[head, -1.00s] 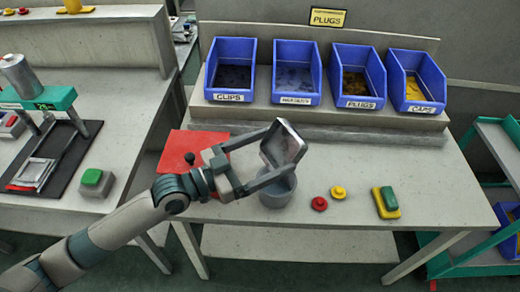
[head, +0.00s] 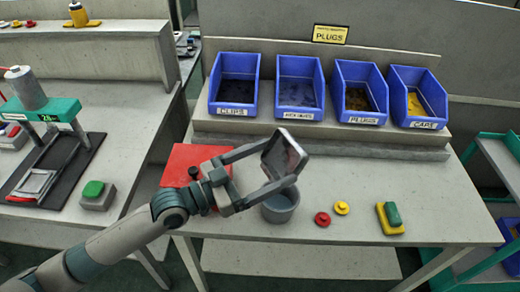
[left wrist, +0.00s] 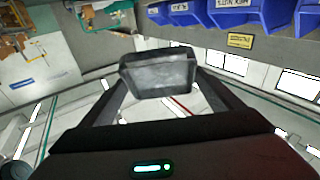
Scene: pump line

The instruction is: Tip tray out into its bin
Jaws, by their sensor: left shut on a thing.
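My left gripper (head: 276,165) is shut on a small grey metal tray (head: 285,152), with a finger at either side of it. The tray is held in the air, tilted steeply, above and slightly behind a round grey tub (head: 281,208) on the table. In the left wrist view the tray (left wrist: 158,74) sits between the two fingers. I cannot tell whether anything is in it. Four-sided blue bins stand in a row behind: clips (head: 234,88), a middle one (head: 299,88), plugs (head: 360,93) and caps (head: 418,98). My right gripper is not in view.
A red mat (head: 190,163) lies left of the tub. A red piece (head: 322,219), a yellow piece (head: 342,208) and a green-and-yellow block (head: 390,218) lie to its right. A yellow PLUGS sign (head: 330,34) is above the bins. The table's right part is clear.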

